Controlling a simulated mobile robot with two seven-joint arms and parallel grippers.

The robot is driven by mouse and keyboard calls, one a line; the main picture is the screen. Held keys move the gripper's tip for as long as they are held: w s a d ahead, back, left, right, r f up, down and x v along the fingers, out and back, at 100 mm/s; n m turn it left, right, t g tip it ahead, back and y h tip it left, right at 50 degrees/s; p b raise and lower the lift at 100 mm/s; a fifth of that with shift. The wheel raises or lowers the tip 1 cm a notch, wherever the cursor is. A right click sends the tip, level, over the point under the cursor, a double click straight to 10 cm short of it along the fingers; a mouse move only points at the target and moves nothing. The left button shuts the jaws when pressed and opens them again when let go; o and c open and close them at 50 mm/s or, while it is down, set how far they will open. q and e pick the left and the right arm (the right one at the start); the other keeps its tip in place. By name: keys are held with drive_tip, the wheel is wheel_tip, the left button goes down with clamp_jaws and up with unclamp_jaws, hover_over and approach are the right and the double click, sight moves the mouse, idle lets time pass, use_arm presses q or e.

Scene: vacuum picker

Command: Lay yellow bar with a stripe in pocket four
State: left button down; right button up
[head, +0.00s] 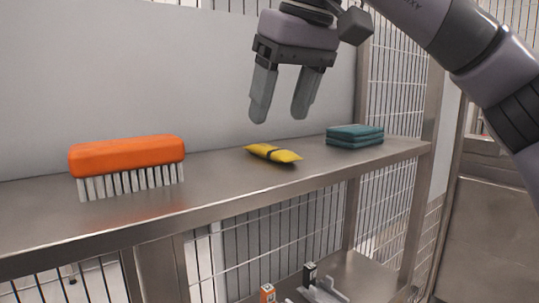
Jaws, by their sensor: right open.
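The yellow bar with a dark stripe (286,156) lies flat on the metal shelf (225,181), near its middle. My right gripper (281,114) comes in from the upper right and points down above the bar. Its two fingers are apart with nothing between them, and there is clear space between the fingertips and the bar. My left gripper is not in view. No pocket can be made out in the head view.
An orange brush (127,156) stands bristles down on the shelf at the left. A stack of teal pads (354,138) lies right of the bar. A grey wall closes the back, with wire mesh at the right. Below are small orange (267,293) and black (309,272) items.

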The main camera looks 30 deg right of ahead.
sight(271, 148)
drive_tip(key=x, duration=0.5)
drive_tip(key=shift+s+f+b, duration=0.1)
drive_tip(key=shift+f+b, duration=0.1)
drive_tip(key=shift+b, duration=0.1)
clamp_jaws()
drive_tip(key=shift+r, duration=0.1)
wheel_tip(271, 148, up, 20)
drive_tip(key=p, duration=0.8)
